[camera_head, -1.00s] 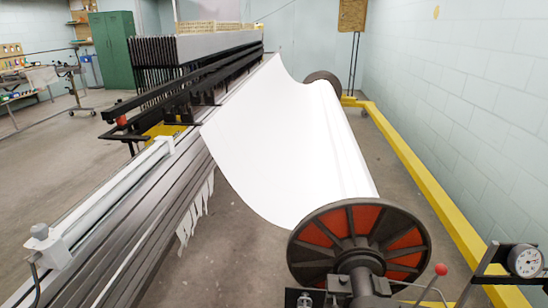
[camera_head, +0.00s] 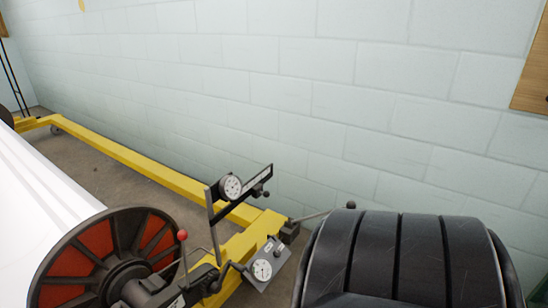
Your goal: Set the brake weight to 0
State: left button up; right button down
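A flat bar with a pale scale strip (camera_head: 238,190) slants up to the right beside the warp beam in the head view. A round white dial (camera_head: 230,187) sits near its left end. A small black block with a knob (camera_head: 258,191) sits on its right part and may be the brake weight. The scale marks are too small to read. A red-knobbed lever (camera_head: 182,235) stands left of the bar. A second dial (camera_head: 262,269) sits on a grey plate below. Neither gripper is in view.
The beam's black and red end wheel (camera_head: 112,258) and white cloth (camera_head: 40,195) are at the lower left. A yellow floor frame (camera_head: 150,174) runs along the pale block wall (camera_head: 300,80).

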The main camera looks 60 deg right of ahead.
aim_at(258, 190)
jog(key=z, duration=2.05)
jog(key=i+l+u, duration=0.2)
jog(key=i, duration=0.1)
